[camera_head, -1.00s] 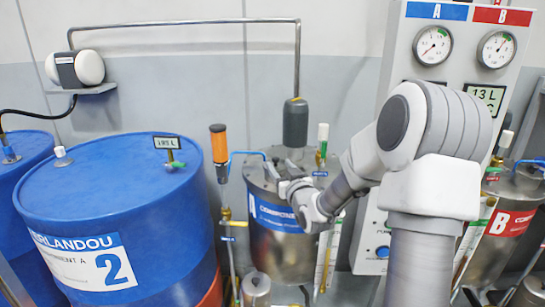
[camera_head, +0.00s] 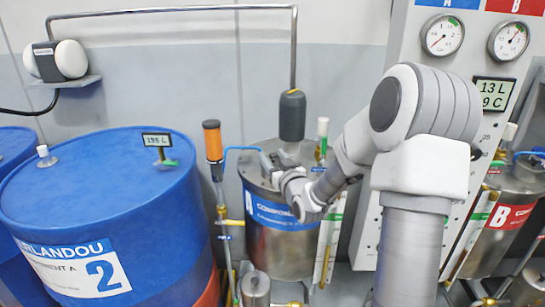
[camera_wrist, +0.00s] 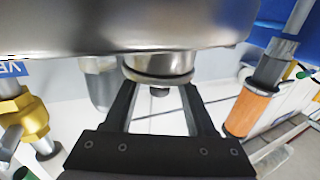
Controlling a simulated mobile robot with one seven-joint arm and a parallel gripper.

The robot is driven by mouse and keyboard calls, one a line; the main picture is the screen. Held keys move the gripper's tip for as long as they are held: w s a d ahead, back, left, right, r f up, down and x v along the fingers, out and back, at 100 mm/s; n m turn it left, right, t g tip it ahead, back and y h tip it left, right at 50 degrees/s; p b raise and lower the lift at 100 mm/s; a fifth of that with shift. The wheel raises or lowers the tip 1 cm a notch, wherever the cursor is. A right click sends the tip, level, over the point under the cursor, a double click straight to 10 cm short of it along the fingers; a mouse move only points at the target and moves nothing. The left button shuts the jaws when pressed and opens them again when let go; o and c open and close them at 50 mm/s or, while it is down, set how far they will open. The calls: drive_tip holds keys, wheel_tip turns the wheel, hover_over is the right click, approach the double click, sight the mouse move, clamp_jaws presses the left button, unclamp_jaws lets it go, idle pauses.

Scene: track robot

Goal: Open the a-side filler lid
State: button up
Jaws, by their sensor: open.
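The A-side tank is a steel cylinder (camera_head: 280,248) with a blue "A COMPONENT" label, in the middle of the head view. My gripper (camera_head: 268,165) is at the top of this tank, partly hidden by my wrist. The wrist view looks turned over, with a large metal tank surface along its top. A round stepped metal fitting (camera_wrist: 158,66) stands out from it, perhaps the filler lid. My gripper (camera_wrist: 158,92) is open, its two dark fingers reaching toward either side of this fitting. I cannot tell whether they touch it.
A dark grey motor (camera_head: 292,115) with a pipe stands on the tank behind my gripper. An orange-topped cylinder (camera_head: 213,140) and blue drum (camera_head: 100,190) are at the left. The gauge panel (camera_head: 470,70) and B tank (camera_head: 510,225) are at the right.

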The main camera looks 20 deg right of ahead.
drive_tip(key=shift+c, duration=0.3)
clamp_jaws()
idle(1.1)
